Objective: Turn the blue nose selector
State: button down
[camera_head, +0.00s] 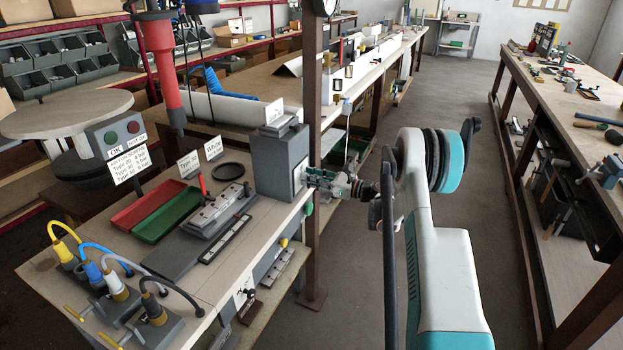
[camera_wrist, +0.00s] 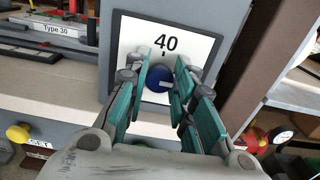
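The blue nose selector (camera_wrist: 157,78) is a round knob on a white plate (camera_wrist: 125,40) marked "40", with a short black tick above the knob. A pale line shows on the knob's lower right part. My gripper (camera_wrist: 161,82) has its green fingers apart, one on each side of the knob. A small gap seems to show; I cannot tell whether either finger touches it. In the head view my gripper (camera_head: 312,178) reaches the right face of the grey box (camera_head: 277,158) that carries the plate, and the knob is hidden there.
A red tray (camera_head: 148,203), a green tray (camera_head: 168,215) and a metal fixture (camera_head: 215,210) lie on the bench left of the box. A brown post (camera_head: 313,120) stands close behind my gripper. A yellow knob (camera_wrist: 18,133) sits on the bench front. The aisle floor (camera_head: 480,180) is clear.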

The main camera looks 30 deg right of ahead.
jog(key=shift+n, duration=0.4)
jog(key=n, duration=1.7)
jog(key=shift+s+a+f, duration=0.1)
jog(key=shift+a+f, duration=0.05)
jog(key=shift+f, duration=0.05)
dwell(0.4)
jog(key=c, duration=1.4)
grip_release()
jog(key=shift+o, duration=0.2)
